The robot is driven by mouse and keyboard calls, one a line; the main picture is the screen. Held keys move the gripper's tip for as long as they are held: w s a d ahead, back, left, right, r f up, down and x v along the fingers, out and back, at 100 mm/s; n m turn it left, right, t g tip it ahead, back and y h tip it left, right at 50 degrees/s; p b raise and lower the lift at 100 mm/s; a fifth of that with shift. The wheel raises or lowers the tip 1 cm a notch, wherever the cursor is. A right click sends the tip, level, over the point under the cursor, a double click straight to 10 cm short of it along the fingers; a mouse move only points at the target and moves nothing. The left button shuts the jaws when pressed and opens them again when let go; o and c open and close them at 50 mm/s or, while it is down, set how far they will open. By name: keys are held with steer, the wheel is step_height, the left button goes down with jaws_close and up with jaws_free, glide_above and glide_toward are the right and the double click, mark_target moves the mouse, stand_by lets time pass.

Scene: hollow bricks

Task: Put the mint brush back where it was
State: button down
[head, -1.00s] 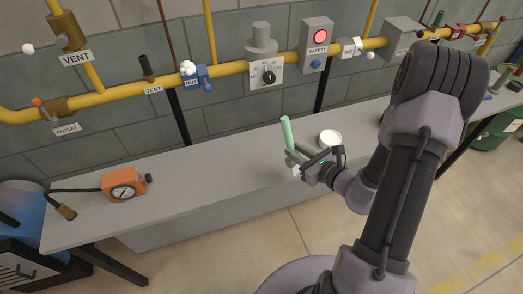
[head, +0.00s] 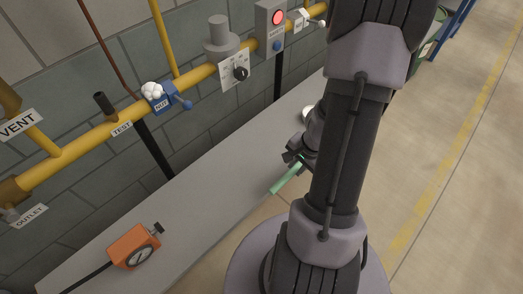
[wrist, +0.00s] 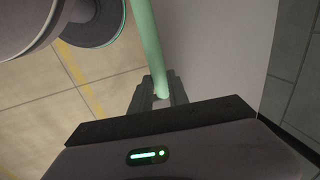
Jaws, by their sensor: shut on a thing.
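The mint brush (head: 287,179) is a slim pale green rod. My gripper (head: 301,163) is shut on it near one end and holds it by the front edge of the grey bench (head: 215,190). In the head view the brush slants down and left from the jaws; I cannot tell whether it touches the bench. The wrist view shows the brush (wrist: 148,40) standing out between the two dark fingers (wrist: 160,88). Its bristles cannot be made out. A white round tub (head: 308,113) stands on the bench behind my gripper, partly hidden by my arm.
An orange gauge box (head: 134,247) with a hose sits at the bench's near left. The yellow pipe (head: 88,139) runs along the wall, with a blue valve (head: 165,100) bearing white foam. The bench between gauge and brush is clear.

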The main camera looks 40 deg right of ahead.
steer(key=p, duration=0.6)
glide_toward(268, 155)
steer(key=shift+s+a+f, duration=0.1)
steer(key=shift+f, duration=0.65)
steer(key=f+b, duration=0.1)
steer(key=f, duration=0.1)
steer(key=w+f+b, duration=0.1)
steer(key=f+b, duration=0.1)
steer(key=shift+w+f, duration=0.1)
steer(key=shift+f, duration=0.3)
steer(key=shift+r, duration=0.2)
steer(key=shift+f, duration=0.1)
steer(key=c, duration=1.3)
jaws_free()
steer(key=shift+o, duration=0.2)
